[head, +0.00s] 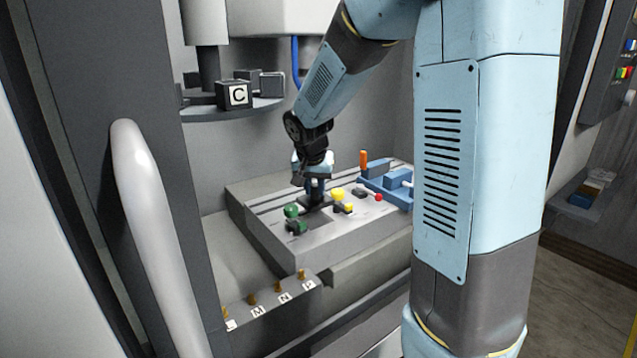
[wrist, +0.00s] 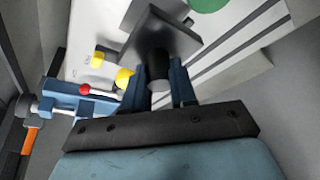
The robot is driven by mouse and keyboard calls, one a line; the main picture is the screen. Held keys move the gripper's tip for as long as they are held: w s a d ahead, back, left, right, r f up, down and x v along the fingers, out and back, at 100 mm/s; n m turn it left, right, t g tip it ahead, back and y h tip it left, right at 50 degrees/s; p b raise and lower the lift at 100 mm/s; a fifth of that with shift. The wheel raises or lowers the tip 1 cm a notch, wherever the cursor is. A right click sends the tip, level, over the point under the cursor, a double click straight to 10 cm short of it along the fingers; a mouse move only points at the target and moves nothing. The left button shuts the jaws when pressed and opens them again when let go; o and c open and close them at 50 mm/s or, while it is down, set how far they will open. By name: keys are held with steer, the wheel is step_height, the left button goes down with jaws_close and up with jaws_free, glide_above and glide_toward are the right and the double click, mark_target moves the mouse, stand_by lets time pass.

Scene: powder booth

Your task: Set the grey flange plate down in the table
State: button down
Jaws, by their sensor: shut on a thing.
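The grey flange plate (wrist: 165,35) is a dark square plate with a round boss (wrist: 158,70), seen in the wrist view. My gripper (wrist: 167,92) is shut on the boss, with a blue finger on each side. In the head view my gripper (head: 315,185) points down over the table (head: 335,232), a light grey block with slots along its far side. The plate shows there as a dark shape (head: 314,204) low under the fingers. I cannot tell whether it touches the table. In the wrist view it looks tilted against the slots.
Green knobs (head: 291,211) and yellow knobs (head: 337,194) stand close around my gripper. A blue vise (head: 388,181) with a red ball (head: 378,197) and an orange handle (head: 363,160) is at right. A round shelf with a C block (head: 234,95) hangs behind left. Lettered pegs (head: 278,287) stand in front.

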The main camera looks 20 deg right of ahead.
mark_target(315, 198)
steer(key=shift+s+r, duration=0.1)
steer(key=shift+s, duration=0.2)
stand_by(0.4)
steer(key=shift+f, duration=0.25)
steer(key=shift+f, duration=1.2)
steer(key=shift+f, duration=0.25)
steer(key=shift+f, duration=0.55)
steer(key=c, duration=0.8)
jaws_free()
